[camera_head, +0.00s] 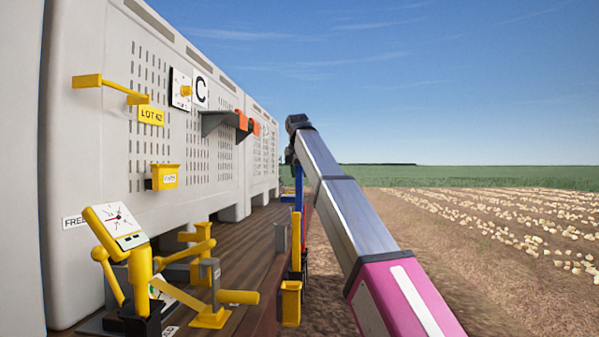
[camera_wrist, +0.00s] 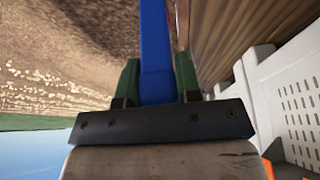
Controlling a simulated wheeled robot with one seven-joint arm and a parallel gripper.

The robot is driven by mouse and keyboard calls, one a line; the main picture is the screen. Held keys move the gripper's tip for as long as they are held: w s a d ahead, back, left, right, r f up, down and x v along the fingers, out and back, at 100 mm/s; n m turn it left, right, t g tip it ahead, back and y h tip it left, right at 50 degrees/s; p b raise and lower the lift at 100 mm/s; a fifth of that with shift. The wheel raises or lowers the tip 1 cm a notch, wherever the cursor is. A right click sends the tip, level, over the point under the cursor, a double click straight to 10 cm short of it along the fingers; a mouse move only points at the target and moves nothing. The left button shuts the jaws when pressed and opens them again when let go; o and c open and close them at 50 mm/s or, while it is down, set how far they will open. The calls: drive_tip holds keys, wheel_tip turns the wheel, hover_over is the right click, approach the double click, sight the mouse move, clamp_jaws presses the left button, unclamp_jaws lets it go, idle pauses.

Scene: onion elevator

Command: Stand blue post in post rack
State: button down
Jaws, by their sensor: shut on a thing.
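My gripper (camera_wrist: 157,82) is shut on the blue post (camera_wrist: 155,45), its green fingers on either side of it in the wrist view. The post runs out from the fingers to the top edge of that view, where its far end is cut off. In the head view a slim upright blue strip (camera_head: 298,188) shows beside my arm, above yellow parts at the deck edge. The gripper itself is mostly hidden behind my arm there. I cannot tell for sure which thing is the post rack; a yellow holder (camera_head: 291,303) stands below the blue strip.
A wooden deck (camera_head: 245,262) runs along pale slotted crates (camera_head: 160,120) at the left. A grey bracket with orange parts (camera_head: 240,124) juts from the crate wall. Yellow levers (camera_head: 205,270) and a dial box (camera_head: 116,225) stand near left. Open field lies right.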

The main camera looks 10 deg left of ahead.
drive_tip(key=shift+s+f, duration=0.1)
drive_tip(key=shift+f, duration=1.2)
wheel_tip(320, 180, down, 12)
idle(1.9)
drive_tip(key=shift+f, duration=0.15)
drive_tip(key=c, duration=0.7)
unclamp_jaws()
drive_tip(key=shift+c, duration=0.2)
